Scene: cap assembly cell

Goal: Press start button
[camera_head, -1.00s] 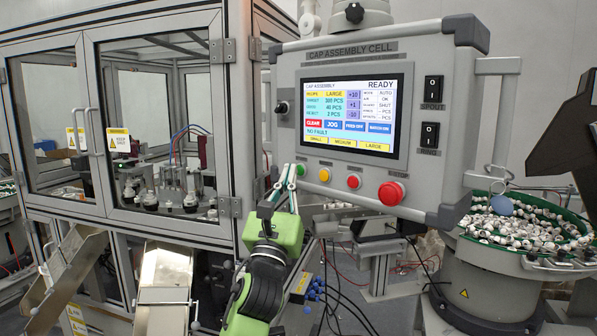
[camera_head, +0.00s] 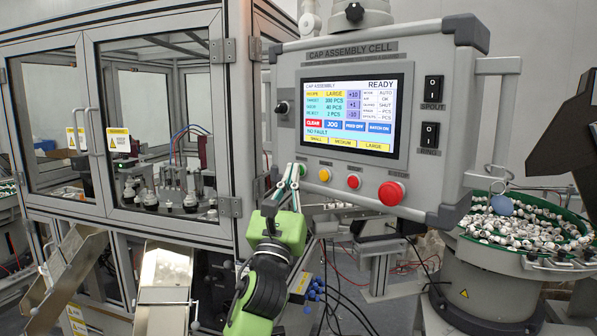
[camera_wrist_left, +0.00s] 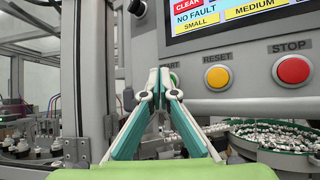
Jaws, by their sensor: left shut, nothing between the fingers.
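The green start button (camera_head: 302,169) is at the left end of the button row on the grey control panel (camera_head: 440,185). My left gripper (camera_head: 293,167) is shut and empty, its fingertips right beside the button's left side in the head view. In the left wrist view the fingertips (camera_wrist_left: 160,75) meet in front of the panel's edge. A sliver of the green button (camera_wrist_left: 174,78) shows just behind them, and its label is partly hidden. I cannot tell whether the tips touch the button. My right gripper is not in view.
A yellow reset button (camera_head: 324,175), an orange-red stop button (camera_head: 353,181) and a large red button (camera_head: 391,193) are to the right. The screen (camera_head: 350,110) reads READY. A glazed machine cabinet (camera_head: 235,130) stands left, a bowl of caps (camera_head: 520,225) right.

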